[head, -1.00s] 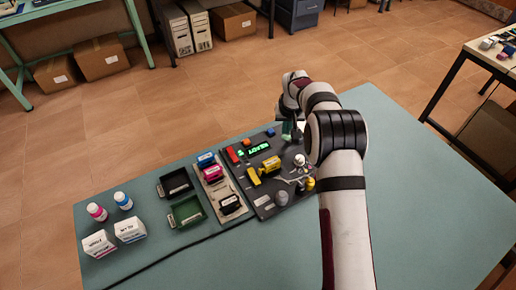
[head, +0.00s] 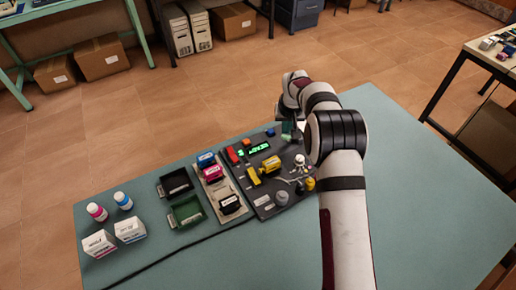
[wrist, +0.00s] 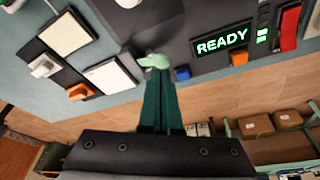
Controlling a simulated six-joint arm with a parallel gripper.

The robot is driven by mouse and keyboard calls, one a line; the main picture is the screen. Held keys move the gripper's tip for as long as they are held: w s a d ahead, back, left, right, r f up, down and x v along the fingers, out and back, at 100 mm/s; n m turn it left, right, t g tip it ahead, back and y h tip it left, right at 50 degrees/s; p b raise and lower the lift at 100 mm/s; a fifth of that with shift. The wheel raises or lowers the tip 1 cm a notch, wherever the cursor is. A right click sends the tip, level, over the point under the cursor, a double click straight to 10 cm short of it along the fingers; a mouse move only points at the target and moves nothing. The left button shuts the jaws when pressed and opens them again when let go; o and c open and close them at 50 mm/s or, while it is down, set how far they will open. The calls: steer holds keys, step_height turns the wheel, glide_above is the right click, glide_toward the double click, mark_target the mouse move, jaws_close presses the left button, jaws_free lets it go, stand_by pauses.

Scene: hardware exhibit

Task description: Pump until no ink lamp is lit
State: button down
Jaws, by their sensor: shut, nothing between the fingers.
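My gripper (wrist: 160,92) has its two dark green fingers shut together with nothing between them. Its tips are over the dark panel's edge beside a pale green rounded piece (wrist: 154,61); I cannot tell whether they touch. In the head view my gripper (head: 289,131) is at the panel's far right, partly hidden by the arm. The dark panel (head: 270,205) carries a display (wrist: 222,42) reading READY in green. Small green lit marks (wrist: 262,36) are beside it. I cannot tell which lamps are ink lamps, nor pick out the pump.
A yellow block (head: 272,166) sits on the panel. A beige strip (head: 214,190) holds blue, magenta and black cartridges. A black tray (head: 174,185), a green tray (head: 186,213), two bottles (head: 123,201) and white boxes (head: 129,230) stand left. The teal table (head: 400,240) is clear on the right.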

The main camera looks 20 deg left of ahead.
mark_target(285, 136)
steer(key=shift+f, duration=0.15)
steer(key=shift+f, duration=1.45)
steer(key=shift+r, duration=1.6)
steer(key=shift+f, duration=0.1)
steer(key=shift+f, duration=1.55)
steer(key=shift+r, duration=1.65)
